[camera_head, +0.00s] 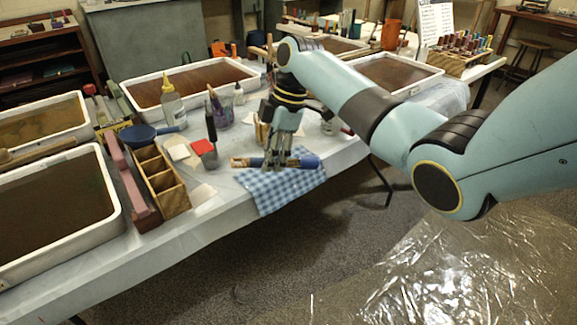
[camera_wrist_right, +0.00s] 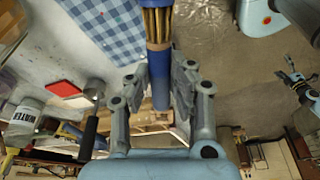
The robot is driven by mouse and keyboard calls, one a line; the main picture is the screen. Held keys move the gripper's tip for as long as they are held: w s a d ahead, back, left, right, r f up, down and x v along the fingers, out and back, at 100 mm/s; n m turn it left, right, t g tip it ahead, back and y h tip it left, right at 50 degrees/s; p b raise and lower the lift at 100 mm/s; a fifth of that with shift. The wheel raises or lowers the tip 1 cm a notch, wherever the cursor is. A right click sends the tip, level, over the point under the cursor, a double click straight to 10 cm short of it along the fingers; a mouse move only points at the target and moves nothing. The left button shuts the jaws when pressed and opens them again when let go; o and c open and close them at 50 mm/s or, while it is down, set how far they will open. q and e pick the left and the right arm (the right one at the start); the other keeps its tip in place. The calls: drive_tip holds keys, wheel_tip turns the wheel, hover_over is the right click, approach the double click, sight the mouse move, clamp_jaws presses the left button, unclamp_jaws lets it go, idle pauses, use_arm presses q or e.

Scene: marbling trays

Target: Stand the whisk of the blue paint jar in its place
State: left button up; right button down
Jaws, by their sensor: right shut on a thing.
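My right gripper (camera_head: 277,160) is shut on a whisk with a blue handle (camera_head: 305,162) and straw bristles (camera_head: 243,162). In the head view the whisk lies level, bristles to the left, over the blue checked cloth (camera_head: 285,188); I cannot tell whether it touches the cloth. The right wrist view shows the blue handle (camera_wrist_right: 158,75) between the fingers and the bristles (camera_wrist_right: 157,25) pointing up the picture. I cannot pick out the blue paint jar for sure. My left gripper (camera_wrist_right: 293,75) is small at the right of the wrist view, its fingers apart.
A wooden box with open compartments (camera_head: 180,200) stands left of the cloth. White-rimmed trays (camera_head: 118,205) line the table. The table's front edge is close to the cloth.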

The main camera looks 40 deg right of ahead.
drive_tip(key=w+a+r+m+t+y+b, duration=0.2)
drive_tip(key=w+a+r+m+t+y, duration=0.25)
drive_tip(key=w+a+r, duration=0.45)
drive_tip(key=s+a+r+m+t+b, duration=0.2)
drive_tip(key=s+a+r+m+t, duration=0.15)
drive_tip(key=r+t, duration=0.4)
use_arm(q)
drive_tip(key=shift+s+a+f+b, duration=0.1)
drive_tip(key=shift+s+f+b, duration=0.1)
drive_tip(key=shift+f, duration=0.65)
drive_tip(key=shift+s+a+f+b, duration=0.1)
drive_tip(key=shift+a+f+b, duration=0.05)
drive_tip(key=shift+f, duration=0.7)
drive_tip(key=shift+s+a+f+b, duration=0.1)
drive_tip(key=shift+s+f+b, duration=0.1)
drive_tip(key=shift+f, duration=0.65)
use_arm(e)
drive_tip(key=shift+s+a+f+m+t+y, duration=0.1)
drive_tip(key=shift+s+f+t+y, duration=0.15)
drive_tip(key=shift+s+t, duration=0.4)
drive_tip(key=shift+s+f+m+t+y, duration=0.1)
drive_tip(key=shift+s+f+t+y, duration=0.2)
drive_tip(key=shift+s, duration=0.5)
drive_tip(key=shift+s+a+f+m+t+y, duration=0.1)
drive_tip(key=shift+s+f+t+y, duration=0.1)
drive_tip(key=shift+s+t, duration=0.45)
